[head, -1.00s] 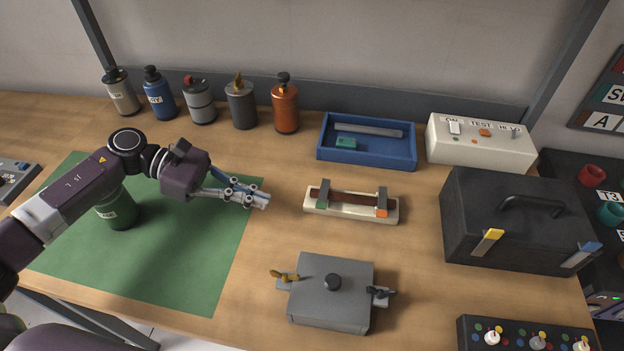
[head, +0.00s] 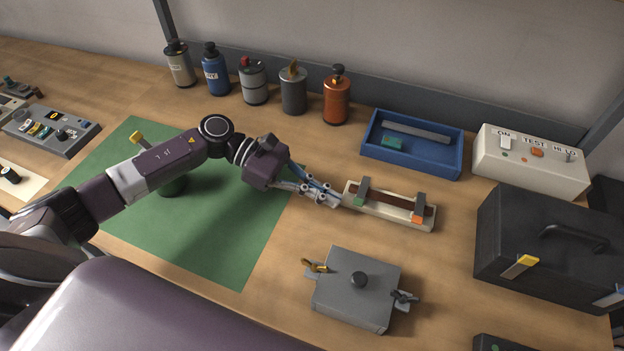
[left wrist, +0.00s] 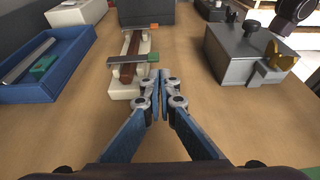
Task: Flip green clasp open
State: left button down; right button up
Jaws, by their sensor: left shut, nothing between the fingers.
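The green-tipped clasp (head: 361,191) is a grey strap lying across the brown bar (head: 390,201) near the left end of a cream holder (head: 392,216). In the left wrist view the green clasp (left wrist: 138,57) lies ahead of the fingers, its green tip to the right. The orange-tipped clasp (head: 418,207) crosses the bar's other end. My left gripper (head: 337,201) is shut and empty, its fingertips just beside the holder's left end. In the left wrist view its fingertips (left wrist: 160,74) appear slightly short of the green tip; I cannot tell whether they touch the holder. My right gripper is not in view.
A grey box with a knob (head: 355,295) stands in front of the holder. A blue tray (head: 412,163) is behind it, and a black case (head: 545,260) is to the right. Several canisters line the back. Bare wood lies between holder and grey box.

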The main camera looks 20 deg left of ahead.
aim_at(341, 214)
pick_arm(q)
jog(key=shift+p+x, duration=0.35)
jog(key=shift+x, duration=0.8)
jog(key=shift+d+f, duration=0.25)
jog(key=shift+d, duration=0.25)
jog(key=shift+r, duration=0.1)
